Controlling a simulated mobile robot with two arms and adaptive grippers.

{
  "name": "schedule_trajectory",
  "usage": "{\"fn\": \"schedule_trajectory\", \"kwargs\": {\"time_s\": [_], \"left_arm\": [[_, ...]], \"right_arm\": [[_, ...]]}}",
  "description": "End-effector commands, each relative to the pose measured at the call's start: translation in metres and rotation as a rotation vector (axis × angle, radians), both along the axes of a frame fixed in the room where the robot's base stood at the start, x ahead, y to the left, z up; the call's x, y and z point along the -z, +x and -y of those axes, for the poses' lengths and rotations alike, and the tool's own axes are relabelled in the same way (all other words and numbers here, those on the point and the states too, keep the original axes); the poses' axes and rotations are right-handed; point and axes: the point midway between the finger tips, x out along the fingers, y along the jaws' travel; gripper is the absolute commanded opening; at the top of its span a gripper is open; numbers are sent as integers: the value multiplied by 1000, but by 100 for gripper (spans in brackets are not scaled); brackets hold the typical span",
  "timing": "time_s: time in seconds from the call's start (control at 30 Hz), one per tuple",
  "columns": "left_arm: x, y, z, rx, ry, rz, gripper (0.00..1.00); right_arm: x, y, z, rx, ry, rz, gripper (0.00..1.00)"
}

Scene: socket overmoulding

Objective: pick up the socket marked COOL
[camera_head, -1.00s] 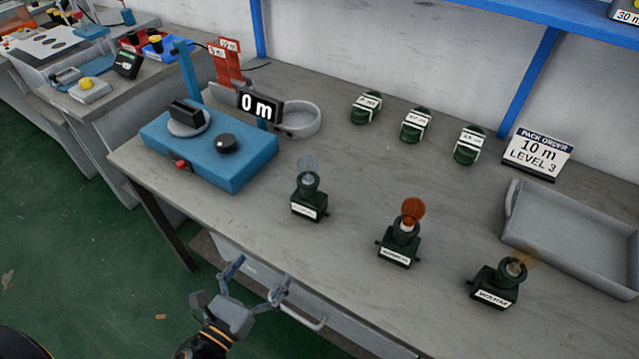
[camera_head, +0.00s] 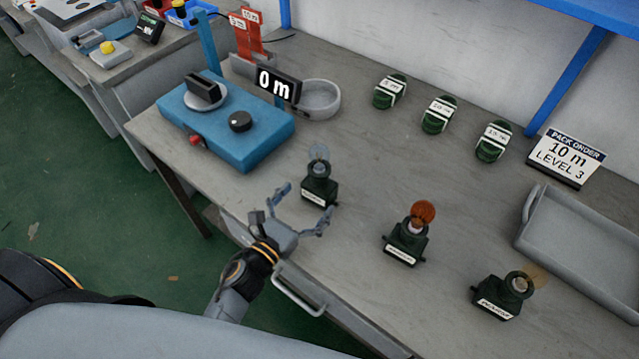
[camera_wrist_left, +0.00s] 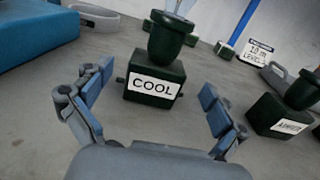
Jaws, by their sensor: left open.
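The socket marked COOL (camera_head: 319,190) is a dark green square block with a round neck and a clear, bluish bulb. It stands upright near the table's front edge, and its label reads COOL in the left wrist view (camera_wrist_left: 155,75). My left gripper (camera_head: 307,206) is open and empty, just in front of this socket. In the left wrist view its two fingers (camera_wrist_left: 154,100) are spread to either side of the socket's lower block, apart from it, with the socket a little beyond the tips. My right gripper is not in view.
A socket with an orange bulb (camera_head: 405,246) and one with a pale amber bulb (camera_head: 496,300) stand to the right. A blue machine (camera_head: 228,135) stands behind left. Green coils (camera_head: 439,115) lie at the back. A grey tray (camera_head: 535,237) is at right.

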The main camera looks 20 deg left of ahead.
Motion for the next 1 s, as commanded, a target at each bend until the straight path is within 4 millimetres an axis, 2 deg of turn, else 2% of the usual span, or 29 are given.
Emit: {"fn": "schedule_trajectory", "kwargs": {"time_s": [0.1,0.3,0.6,0.9,1.0], "left_arm": [[-4,18,4,0,-1,2,96],[-2,43,10,0,-1,1,96],[0,47,11,0,0,0,94],[0,46,11,0,-1,0,34],[-1,47,11,0,-1,2,34]], "right_arm": [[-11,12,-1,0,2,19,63],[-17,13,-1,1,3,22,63],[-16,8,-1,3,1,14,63],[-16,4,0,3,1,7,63],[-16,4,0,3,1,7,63]]}}
